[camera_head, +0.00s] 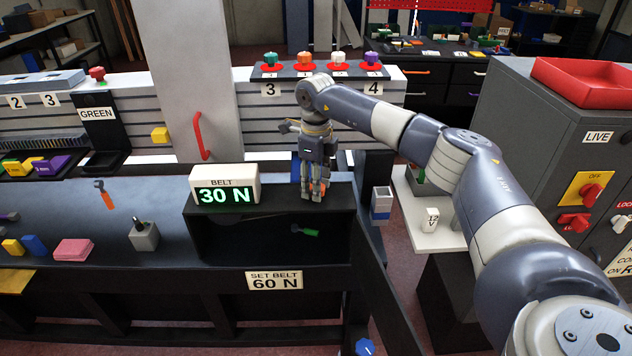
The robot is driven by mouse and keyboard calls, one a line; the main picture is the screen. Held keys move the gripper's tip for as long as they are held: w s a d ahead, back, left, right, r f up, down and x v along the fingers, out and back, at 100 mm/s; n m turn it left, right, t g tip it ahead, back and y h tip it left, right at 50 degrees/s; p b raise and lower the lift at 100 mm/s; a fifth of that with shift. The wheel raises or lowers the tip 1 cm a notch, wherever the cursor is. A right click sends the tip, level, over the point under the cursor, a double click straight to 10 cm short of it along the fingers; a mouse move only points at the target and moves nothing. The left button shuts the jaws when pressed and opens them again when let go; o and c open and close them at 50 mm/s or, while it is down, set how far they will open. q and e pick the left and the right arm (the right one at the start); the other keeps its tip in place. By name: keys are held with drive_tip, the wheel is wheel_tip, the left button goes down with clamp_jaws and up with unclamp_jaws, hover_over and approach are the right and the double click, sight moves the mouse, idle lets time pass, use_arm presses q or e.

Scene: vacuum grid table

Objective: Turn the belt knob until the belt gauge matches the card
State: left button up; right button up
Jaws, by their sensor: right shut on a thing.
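The belt gauge (226,187) is a pale box labelled BELT on the left of the dark housing's top, and its green digits read 30 N. The card (274,281) on the front beam reads SET BELT 60 N. My right gripper (316,194) points down over the housing's top, just right of the gauge. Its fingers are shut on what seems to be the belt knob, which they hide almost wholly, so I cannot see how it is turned. My left gripper is not in view.
The dark housing (270,245) has an open front with a green-ended tool (305,230) inside. A red handle (202,137) is behind. A blue knob-like part (364,347) shows low down.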

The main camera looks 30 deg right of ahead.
drive_tip(key=m, duration=0.6)
drive_tip(key=shift+r+p, duration=0.1)
drive_tip(key=shift+p, duration=0.3)
drive_tip(key=m, duration=0.4)
drive_tip(key=m+p, duration=0.1)
drive_tip(key=m, duration=0.2)
drive_tip(key=shift+w+m, duration=0.1)
drive_tip(key=shift+m, duration=0.3)
drive_tip(key=m+p, duration=0.1)
drive_tip(key=m, duration=0.3)
drive_tip(key=shift+m+p, duration=0.35)
drive_tip(key=shift+m, duration=2.15)
drive_tip(key=o, duration=1.1)
drive_tip(key=shift+c, duration=0.2)
